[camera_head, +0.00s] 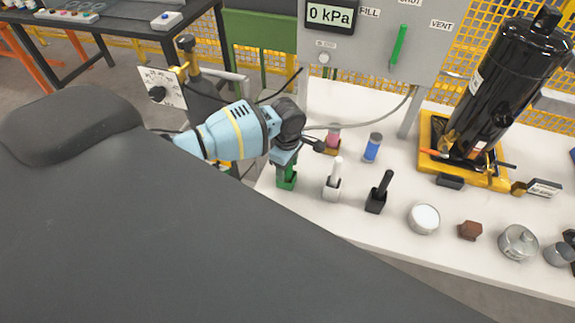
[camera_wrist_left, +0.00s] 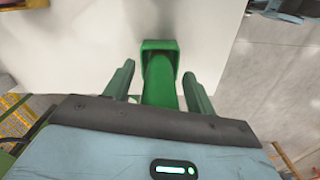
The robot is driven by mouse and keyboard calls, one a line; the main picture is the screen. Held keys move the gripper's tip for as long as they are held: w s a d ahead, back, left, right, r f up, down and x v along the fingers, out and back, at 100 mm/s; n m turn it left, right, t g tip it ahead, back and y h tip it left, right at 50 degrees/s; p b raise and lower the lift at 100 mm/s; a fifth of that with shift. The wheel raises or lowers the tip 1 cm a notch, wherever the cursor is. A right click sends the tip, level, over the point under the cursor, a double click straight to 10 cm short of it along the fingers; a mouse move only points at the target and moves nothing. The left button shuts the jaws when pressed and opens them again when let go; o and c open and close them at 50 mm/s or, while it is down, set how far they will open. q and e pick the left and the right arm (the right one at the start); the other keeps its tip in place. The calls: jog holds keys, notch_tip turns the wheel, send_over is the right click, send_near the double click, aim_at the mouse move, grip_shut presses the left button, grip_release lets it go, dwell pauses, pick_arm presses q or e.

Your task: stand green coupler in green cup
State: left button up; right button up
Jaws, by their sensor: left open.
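The green cup (camera_head: 287,181) stands on the white table below my left gripper (camera_head: 284,158). In the left wrist view the green cup (camera_wrist_left: 152,45) shows as a square rim, with the green coupler (camera_wrist_left: 160,82) running into it from between my fingers. The coupler's lower end seems to be inside the cup; its foot is hidden. My left gripper (camera_wrist_left: 158,72) is open, one finger on each side of the coupler, with a visible gap at both sides. In the head view the gripper hides most of the coupler. My right gripper is not in view.
To the right stand a white cup with a white handle (camera_head: 332,187), a black cup with a black handle (camera_head: 377,197) and a blue cylinder (camera_head: 372,147). A round white-topped tin (camera_head: 424,218) is farther right. The black compressor (camera_head: 505,95) and gauge panel (camera_head: 380,60) stand behind.

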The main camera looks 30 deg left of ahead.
pick_arm(q)
jog(key=shift+r, duration=0.1)
notch_tip(320, 180, up, 8)
jog(key=shift+f+p, duration=0.15)
jog(key=shift+p, duration=0.15)
dwell(0.9)
